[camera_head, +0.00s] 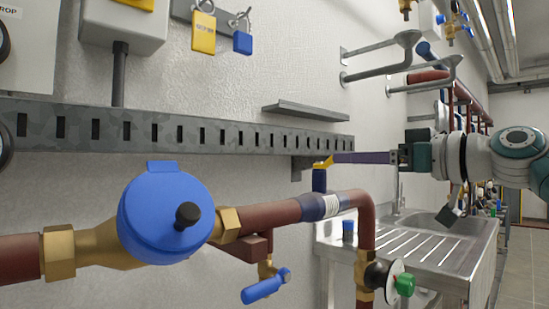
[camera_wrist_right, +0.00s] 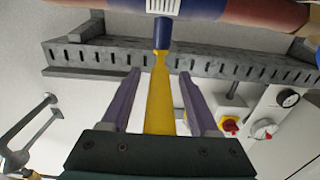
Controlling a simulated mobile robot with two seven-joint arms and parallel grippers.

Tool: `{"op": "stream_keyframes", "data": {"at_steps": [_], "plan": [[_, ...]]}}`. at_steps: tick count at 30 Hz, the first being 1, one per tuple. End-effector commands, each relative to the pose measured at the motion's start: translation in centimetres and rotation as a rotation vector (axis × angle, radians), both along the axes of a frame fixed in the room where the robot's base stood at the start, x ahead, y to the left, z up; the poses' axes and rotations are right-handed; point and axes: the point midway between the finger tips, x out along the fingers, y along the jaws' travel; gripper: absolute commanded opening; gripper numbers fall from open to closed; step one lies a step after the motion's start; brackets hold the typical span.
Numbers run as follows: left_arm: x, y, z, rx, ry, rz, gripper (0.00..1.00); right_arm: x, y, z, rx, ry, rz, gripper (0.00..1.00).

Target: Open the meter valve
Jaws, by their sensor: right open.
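The blue water meter (camera_head: 165,215) sits in a brown pipe with brass fittings at the left of the head view. Right of it, the meter valve has a blue stem (camera_head: 319,180) and a yellow lever (camera_head: 323,163). My right gripper (camera_head: 336,157) reaches in from the right, its purple fingers hiding most of the lever in the head view. In the right wrist view, the yellow lever (camera_wrist_right: 159,105) runs lengthwise between the open fingers of the right gripper (camera_wrist_right: 159,78). A gap shows on each side of the lever. My left gripper is not in view.
A slotted metal rail (camera_head: 190,133) runs along the wall behind the pipe. A small blue-handled tap (camera_head: 262,288) hangs below the pipe, and a green-knobbed valve (camera_head: 403,285) is at lower right. A steel sink (camera_head: 440,225) stands below my right arm.

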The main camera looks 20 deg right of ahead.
Motion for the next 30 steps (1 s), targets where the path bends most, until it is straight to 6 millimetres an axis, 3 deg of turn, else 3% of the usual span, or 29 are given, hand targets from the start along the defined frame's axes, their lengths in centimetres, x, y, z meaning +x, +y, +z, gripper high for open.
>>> {"op": "stream_keyframes", "data": {"at_steps": [2,17,30], "plan": [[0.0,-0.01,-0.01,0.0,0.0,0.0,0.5,-0.02,-0.01,-0.01,0.0,0.0,0.0,0.56],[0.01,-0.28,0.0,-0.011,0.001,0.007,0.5,-0.05,-0.02,-0.02,0.001,0.001,0.0,0.0],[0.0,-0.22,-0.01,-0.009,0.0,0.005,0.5,-0.05,-0.02,-0.01,0.001,0.001,0.0,0.0]]}}
